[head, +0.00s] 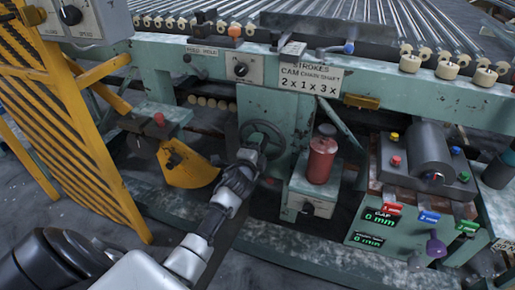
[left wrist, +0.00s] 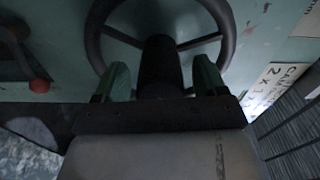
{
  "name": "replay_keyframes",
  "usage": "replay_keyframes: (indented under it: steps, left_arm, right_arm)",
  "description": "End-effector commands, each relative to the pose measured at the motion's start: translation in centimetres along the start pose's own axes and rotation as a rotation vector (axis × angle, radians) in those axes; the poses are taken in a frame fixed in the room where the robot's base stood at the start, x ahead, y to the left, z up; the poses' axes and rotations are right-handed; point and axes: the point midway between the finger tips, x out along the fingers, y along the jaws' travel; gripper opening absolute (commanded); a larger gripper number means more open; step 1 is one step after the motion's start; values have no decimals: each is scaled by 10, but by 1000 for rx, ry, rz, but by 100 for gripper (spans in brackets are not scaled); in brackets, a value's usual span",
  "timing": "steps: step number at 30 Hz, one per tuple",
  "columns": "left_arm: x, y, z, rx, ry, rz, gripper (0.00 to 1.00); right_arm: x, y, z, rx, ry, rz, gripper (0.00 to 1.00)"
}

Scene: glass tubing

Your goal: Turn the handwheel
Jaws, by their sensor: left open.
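The handwheel (head: 264,123) is a dark spoked wheel on the green machine's upright, below the front beam. It also shows in the left wrist view (left wrist: 94,38), with its rim, spokes and dark central hub. My left gripper (head: 254,148) is in front of the wheel and covers part of it in the head view. In the left wrist view its two greenish fingers (left wrist: 160,75) are apart, one on each side of the dark hub. I cannot tell whether they touch it. My right gripper is not in view.
A red canister (head: 321,160) stands close to the right of the wheel. A yellow guard (head: 62,115) and a red-knobbed lever (head: 159,119) are on the left. A control box with displays (head: 383,217) stands at the right. Rollers run along the top.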

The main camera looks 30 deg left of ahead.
Motion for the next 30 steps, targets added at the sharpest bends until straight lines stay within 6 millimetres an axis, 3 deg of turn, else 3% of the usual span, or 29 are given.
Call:
replay_keyframes:
  steps: [7, 12, 18, 30]
  left_arm:
    - [-32, 0, 0, 0, 0, 4, 72]
    - [-68, 0, 0, -2, 0, 4, 72]
    - [-98, 0, -1, -1, 1, 2, 72]
    - [-107, 1, 0, 0, 0, 1, 72]
  right_arm:
    - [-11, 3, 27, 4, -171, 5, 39]
    - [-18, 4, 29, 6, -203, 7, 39]
    - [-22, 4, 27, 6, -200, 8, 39]
    - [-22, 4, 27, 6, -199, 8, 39]
